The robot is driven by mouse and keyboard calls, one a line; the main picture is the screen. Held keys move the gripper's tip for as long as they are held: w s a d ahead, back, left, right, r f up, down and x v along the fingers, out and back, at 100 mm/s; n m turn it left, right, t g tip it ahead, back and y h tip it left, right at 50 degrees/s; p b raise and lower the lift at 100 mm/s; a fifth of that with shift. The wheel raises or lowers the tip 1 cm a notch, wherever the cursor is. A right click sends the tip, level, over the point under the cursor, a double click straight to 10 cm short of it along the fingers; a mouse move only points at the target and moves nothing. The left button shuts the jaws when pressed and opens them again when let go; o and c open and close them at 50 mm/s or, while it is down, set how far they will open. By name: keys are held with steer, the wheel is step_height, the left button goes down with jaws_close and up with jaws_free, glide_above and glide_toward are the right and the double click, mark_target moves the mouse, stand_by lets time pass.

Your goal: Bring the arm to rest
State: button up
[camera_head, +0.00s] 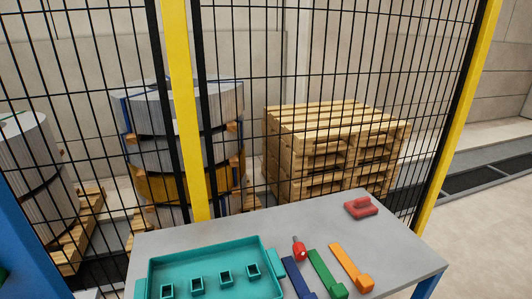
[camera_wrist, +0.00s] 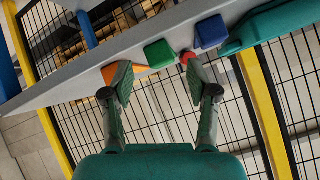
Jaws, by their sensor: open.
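My gripper (camera_wrist: 160,85) shows in the wrist view with its two fingers spread apart. It is open and nothing is between the fingers. The grey table (camera_wrist: 70,92) edge lies beyond the fingertips. My gripper is not in the head view.
The grey table (camera_head: 205,235) bears a teal tray (camera_head: 205,265) with several square sockets, a red-capped item (camera_head: 299,249), blue (camera_head: 297,277), green (camera_head: 325,272) and orange (camera_head: 350,265) tools, and a red block (camera_head: 361,207). Behind it stand a mesh fence (camera_head: 330,60), coils (camera_head: 150,110) and pallets (camera_head: 330,140).

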steer(key=s+f+m+t+h, duration=0.2)
steer(key=s+f+t+h, duration=0.1)
steer(key=s+f, duration=1)
steer(key=s+r+n+t+h, duration=0.1)
steer(key=s+r, duration=0.3)
steer(key=s, duration=1.6)
steer(key=shift+s+a+n+t, duration=0.2)
steer(key=shift+a+n+t, duration=0.3)
steer(key=shift+n, duration=0.3)
steer(key=shift+r, duration=0.1)
